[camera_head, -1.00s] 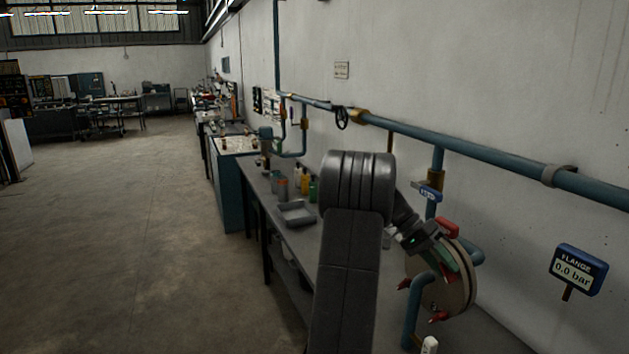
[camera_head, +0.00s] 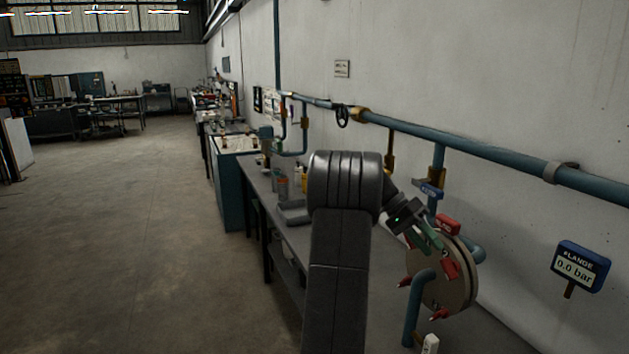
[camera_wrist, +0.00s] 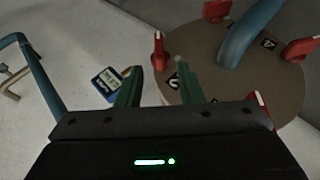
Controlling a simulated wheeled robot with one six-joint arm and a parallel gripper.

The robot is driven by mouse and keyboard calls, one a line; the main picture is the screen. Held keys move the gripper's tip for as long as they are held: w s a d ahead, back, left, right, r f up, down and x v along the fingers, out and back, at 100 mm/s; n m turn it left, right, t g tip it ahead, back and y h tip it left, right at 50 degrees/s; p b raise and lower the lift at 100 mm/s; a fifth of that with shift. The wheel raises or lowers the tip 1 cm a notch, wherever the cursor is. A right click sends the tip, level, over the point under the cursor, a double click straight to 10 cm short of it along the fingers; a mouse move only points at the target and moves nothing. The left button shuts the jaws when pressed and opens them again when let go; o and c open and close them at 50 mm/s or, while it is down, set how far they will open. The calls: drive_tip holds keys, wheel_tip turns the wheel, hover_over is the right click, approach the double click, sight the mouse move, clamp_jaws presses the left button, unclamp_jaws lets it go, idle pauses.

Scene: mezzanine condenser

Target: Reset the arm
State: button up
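My gripper (camera_head: 437,246) is in front of the upper left part of the round flange (camera_head: 457,284) in the head view. In the wrist view my gripper (camera_wrist: 160,82) shows two green fingers spread apart with nothing between them. The flange (camera_wrist: 205,60) lies beyond the fingers, with red clamps around its rim. One red clamp (camera_wrist: 159,50) stands close beyond the fingertips, and I cannot tell whether they touch anything. My arm is bent over the bench.
A blue pipe (camera_head: 480,148) runs along the wall, with a blue-handled valve (camera_head: 431,191) above the flange. A gauge sign (camera_head: 580,267) reading 0.0 bar is at right. A grey tray (camera_head: 294,212) and bottles stand on the bench (camera_head: 262,198). The floor at left is clear.

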sight(448, 264)
drive_tip(key=v, duration=0.7)
drive_tip(key=p+x, duration=0.1)
drive_tip(key=x, duration=1.2)
drive_tip(key=shift+s+d+f, duration=0.1)
drive_tip(key=shift+s+d, duration=0.15)
drive_tip(key=shift+s, duration=0.05)
drive_tip(key=shift+f+t, duration=0.1)
drive_tip(key=shift+t, duration=0.2)
drive_tip(key=shift+s+m+t+y+b, duration=0.15)
drive_tip(key=shift+m+t+y+b, duration=0.2)
drive_tip(key=shift+t+y, duration=0.3)
drive_tip(key=shift+t+y+b, duration=0.25)
drive_tip(key=shift+t+b, duration=0.1)
drive_tip(key=shift+t, duration=0.4)
drive_tip(key=shift+s+r+m+t+y+b, duration=0.15)
drive_tip(key=shift+m+t+y+b, duration=0.35)
drive_tip(key=shift+t, duration=0.8)
drive_tip(key=shift+r, duration=0.1)
